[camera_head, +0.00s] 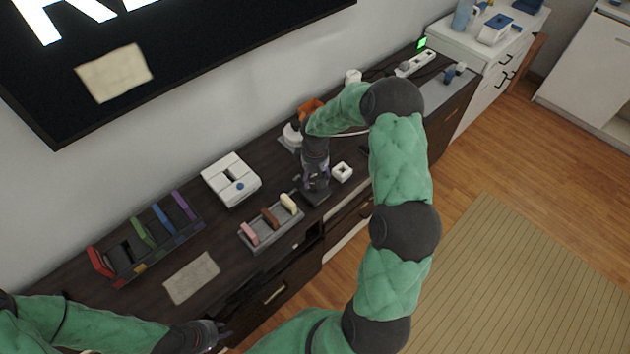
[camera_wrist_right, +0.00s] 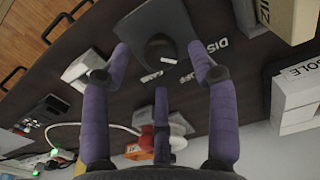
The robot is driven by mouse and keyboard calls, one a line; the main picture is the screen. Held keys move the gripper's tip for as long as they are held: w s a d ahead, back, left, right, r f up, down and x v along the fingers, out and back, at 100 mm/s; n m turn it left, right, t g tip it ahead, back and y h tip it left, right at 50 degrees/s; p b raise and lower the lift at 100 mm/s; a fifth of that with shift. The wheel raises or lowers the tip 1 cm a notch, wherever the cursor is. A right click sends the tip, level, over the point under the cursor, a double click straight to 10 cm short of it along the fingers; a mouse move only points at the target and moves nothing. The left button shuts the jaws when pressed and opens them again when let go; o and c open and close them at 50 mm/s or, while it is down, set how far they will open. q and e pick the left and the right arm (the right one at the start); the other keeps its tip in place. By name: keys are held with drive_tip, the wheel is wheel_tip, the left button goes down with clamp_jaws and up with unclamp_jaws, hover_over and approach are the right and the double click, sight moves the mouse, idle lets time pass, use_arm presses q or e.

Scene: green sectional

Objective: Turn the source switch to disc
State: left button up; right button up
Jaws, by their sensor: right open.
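The source switch (camera_wrist_right: 162,47) shows in the right wrist view as a dark rounded knob with a small white mark on its near side. The white word DISC (camera_wrist_right: 217,45) is printed on the dark top to its right. My left gripper (camera_head: 208,335) is at the bottom left, away from the switch.
A white square block (camera_head: 342,172) stands right of the switch. A grey tray (camera_head: 271,232) with several coloured pieces and a white box (camera_head: 231,179) stand to its left. An orange object (camera_head: 311,108) and a white cable lie behind. A coloured rack (camera_head: 148,240) is farther left.

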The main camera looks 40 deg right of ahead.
sight(315, 184)
wheel_tip(315, 184, up, 10)
idle(0.4)
drive_tip(key=shift+s+f, duration=0.1)
idle(0.4)
